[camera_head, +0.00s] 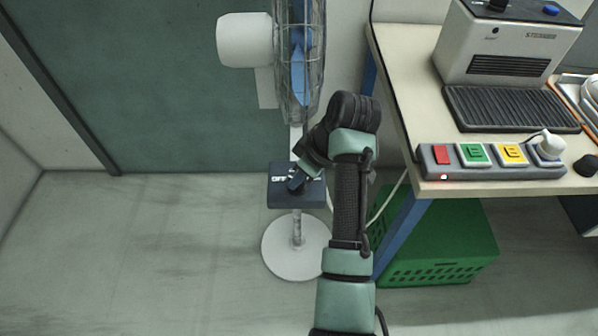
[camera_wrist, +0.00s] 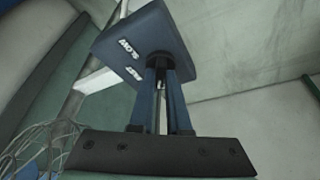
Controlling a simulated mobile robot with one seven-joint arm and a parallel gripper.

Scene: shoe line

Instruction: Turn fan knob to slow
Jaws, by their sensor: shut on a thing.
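The standing fan (camera_head: 300,60) has a dark blue control box (camera_head: 283,198) on its pole, and the box also shows in the wrist view (camera_wrist: 118,42). An OFF label is readable on the box in the head view. In the wrist view, SLOW and another label, which looks like FAST, lie to the left of the fingers. My gripper (camera_head: 297,184) reaches down to the box, and its two blue fingers (camera_wrist: 160,75) are shut on the dark knob (camera_wrist: 159,58). The fingers hide most of the knob, so I cannot tell which label it points to.
A workbench (camera_head: 400,50) stands at the right with a grey machine (camera_head: 500,45) and a power strip (camera_head: 490,173). A green crate (camera_head: 440,240) is on the floor under it. The fan's round white base (camera_head: 285,262) stands on the floor. The floor at the left is clear.

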